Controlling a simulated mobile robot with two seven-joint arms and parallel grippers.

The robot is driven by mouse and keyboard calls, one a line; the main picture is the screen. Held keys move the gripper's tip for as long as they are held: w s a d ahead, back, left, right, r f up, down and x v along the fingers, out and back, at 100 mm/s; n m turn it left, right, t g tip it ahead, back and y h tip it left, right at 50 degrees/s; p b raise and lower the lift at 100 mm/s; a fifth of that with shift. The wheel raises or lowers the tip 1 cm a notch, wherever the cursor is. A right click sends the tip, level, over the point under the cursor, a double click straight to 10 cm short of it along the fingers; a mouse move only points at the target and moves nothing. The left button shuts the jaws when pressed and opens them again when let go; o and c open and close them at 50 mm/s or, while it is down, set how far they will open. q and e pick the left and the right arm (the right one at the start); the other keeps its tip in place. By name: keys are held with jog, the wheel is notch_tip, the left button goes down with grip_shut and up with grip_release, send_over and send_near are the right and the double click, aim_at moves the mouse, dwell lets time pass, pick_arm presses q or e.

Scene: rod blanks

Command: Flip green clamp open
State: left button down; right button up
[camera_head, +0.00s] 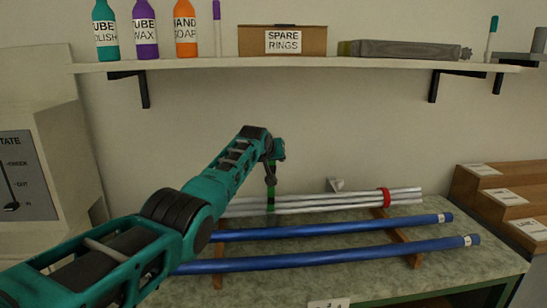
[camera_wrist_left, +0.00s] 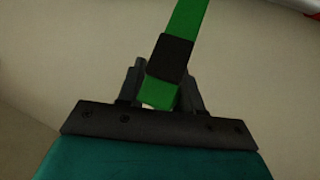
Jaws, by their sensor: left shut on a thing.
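The green clamp (camera_head: 271,193) is at the left part of the silver rods (camera_head: 325,200) on the bench. Its narrow green part stands up from the rods toward my left gripper (camera_head: 270,174). In the left wrist view the green bar of the clamp (camera_wrist_left: 188,20), with a dark band across it, runs down between the dark fingers of my left gripper (camera_wrist_left: 160,88). The gripper is shut on this bar. The clamp's base is partly hidden, so I cannot tell how it sits around the rods. My right gripper is in neither view.
A red band (camera_head: 386,197) is around the silver rods at the right. Two blue rods (camera_head: 340,229) lie in front on wooden supports (camera_head: 405,250). A shelf (camera_head: 300,66) with bottles and a spare rings box (camera_head: 283,40) is above. Wooden steps (camera_head: 500,190) stand at the right.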

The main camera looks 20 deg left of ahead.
pick_arm(q)
jog(key=shift+s+a+f, duration=0.2)
jog(key=shift+a+f, duration=0.05)
jog(key=shift+f, duration=0.45)
jog(key=c, duration=0.9)
grip_release()
jog(key=shift+a, duration=0.1)
jog(key=shift+o, duration=0.2)
jog(key=s+a+r+p, duration=0.1)
jog(key=s+r, duration=0.1)
jog(key=r, duration=0.5)
jog(key=s+a+r, duration=0.1)
jog(key=s+r, duration=0.2)
jog(key=r, duration=0.4)
jog(key=shift+s+r+p, duration=0.2)
jog(key=shift+p, duration=0.15)
jog(key=b+v, duration=0.1)
jog(key=v, duration=1.2)
jog(key=shift+b, duration=0.35)
